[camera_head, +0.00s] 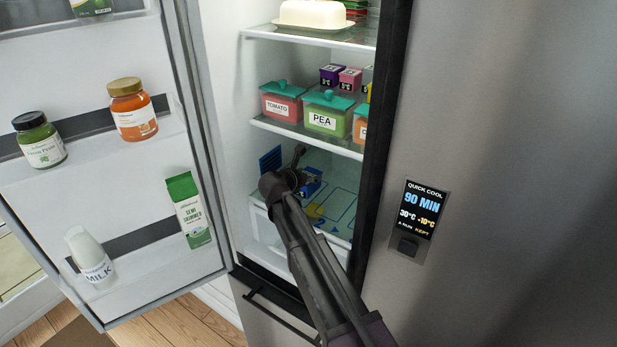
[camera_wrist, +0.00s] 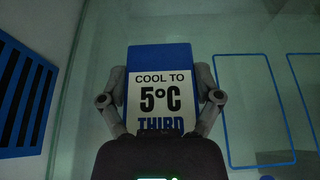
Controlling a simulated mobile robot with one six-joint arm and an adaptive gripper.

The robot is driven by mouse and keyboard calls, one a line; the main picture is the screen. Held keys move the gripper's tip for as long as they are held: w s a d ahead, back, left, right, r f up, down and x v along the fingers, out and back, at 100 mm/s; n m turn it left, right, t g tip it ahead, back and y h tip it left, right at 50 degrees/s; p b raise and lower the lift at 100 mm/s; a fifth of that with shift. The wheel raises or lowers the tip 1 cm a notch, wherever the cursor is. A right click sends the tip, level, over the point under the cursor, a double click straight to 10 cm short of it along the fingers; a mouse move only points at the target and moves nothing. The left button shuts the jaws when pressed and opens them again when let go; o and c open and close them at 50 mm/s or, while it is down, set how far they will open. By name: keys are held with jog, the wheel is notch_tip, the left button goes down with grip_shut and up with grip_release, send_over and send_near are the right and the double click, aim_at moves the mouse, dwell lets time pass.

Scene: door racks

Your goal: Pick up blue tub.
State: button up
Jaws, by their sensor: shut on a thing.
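The blue tub (camera_wrist: 160,56) is a small blue box with a white label reading "COOL TO 5°C THIRD", in the middle of the wrist view. My gripper (camera_wrist: 161,82) is shut on it, one finger on each side. In the head view my gripper (camera_head: 294,176) reaches into the fridge's lower compartment. The blue tub (camera_head: 312,182) shows there just right of the gripper, partly hidden by it. I cannot tell whether the tub still touches the shelf below.
A blue slatted panel (camera_head: 271,160) is on the compartment's left wall. The lower shelf (camera_head: 343,190) has blue and yellow outlines. The shelf above holds a tomato tub (camera_head: 281,106) and a pea tub (camera_head: 322,121). The open door (camera_head: 150,190) stands left, with jars and cartons.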

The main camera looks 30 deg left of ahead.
jog(key=shift+r+p, duration=1.4)
jog(key=shift+r, duration=0.1)
jog(key=s+a, duration=0.1)
jog(key=s, duration=1.7)
jog(key=shift+a+r, duration=0.15)
jog(key=shift+a, duration=0.1)
